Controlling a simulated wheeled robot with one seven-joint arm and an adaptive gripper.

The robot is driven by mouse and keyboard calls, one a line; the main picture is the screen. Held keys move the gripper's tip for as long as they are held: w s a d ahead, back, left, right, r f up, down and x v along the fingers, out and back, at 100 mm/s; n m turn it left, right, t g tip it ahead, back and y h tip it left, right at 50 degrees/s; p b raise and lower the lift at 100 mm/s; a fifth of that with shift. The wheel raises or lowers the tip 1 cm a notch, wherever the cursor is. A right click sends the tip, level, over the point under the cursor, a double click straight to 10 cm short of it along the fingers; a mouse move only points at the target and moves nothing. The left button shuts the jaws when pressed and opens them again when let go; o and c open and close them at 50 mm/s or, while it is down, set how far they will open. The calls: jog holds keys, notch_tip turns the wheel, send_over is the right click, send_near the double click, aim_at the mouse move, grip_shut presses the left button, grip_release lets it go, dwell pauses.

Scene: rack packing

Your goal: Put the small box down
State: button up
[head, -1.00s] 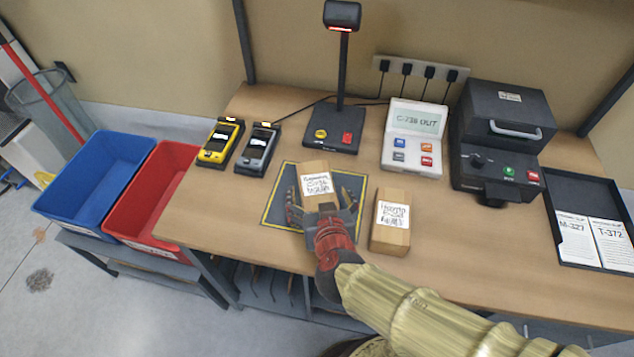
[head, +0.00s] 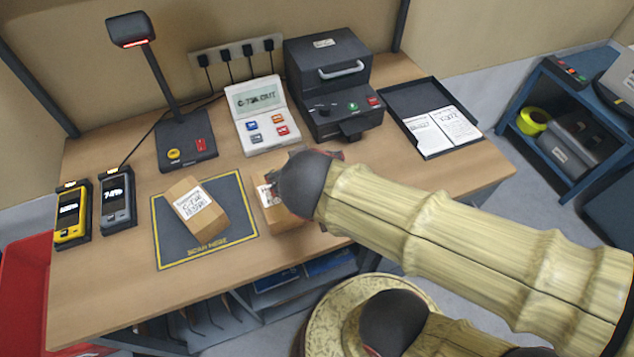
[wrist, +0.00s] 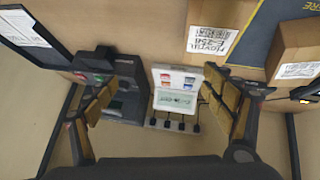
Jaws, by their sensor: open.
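One small cardboard box (head: 208,226) with a white label lies flat on the dark scan mat (head: 164,239), turned at an angle to the mat's edges. It also shows at the right of the wrist view (wrist: 291,52). A second small box (head: 271,214) lies on the table just right of the mat, partly hidden by my arm in the head view. Its label faces the camera in the wrist view (wrist: 222,30). My gripper (wrist: 160,100) is open with nothing between its fingers, apart from both boxes. In the head view my arm hides the fingers.
A label terminal (head: 262,114), a dark machine (head: 335,90) and a document tray (head: 430,112) stand along the back and right. A lamp-like scanner (head: 170,80) and two handhelds (head: 116,203) stand left. The table's front right is mostly covered by my arm.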

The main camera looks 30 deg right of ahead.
jog(key=s+r+n+g+y, duration=0.1)
jog(key=s+r+g+y, duration=0.1)
jog(key=s, duration=0.4)
jog(key=shift+s+a+r+y, duration=0.2)
jog(key=shift+s+r+y, duration=0.2)
jog(key=shift+r, duration=0.1)
jog(key=shift+o, duration=0.4)
jog(key=shift+s+a+r, duration=0.15)
jog(key=shift+a+r, duration=0.05)
jog(key=shift+a, duration=0.1)
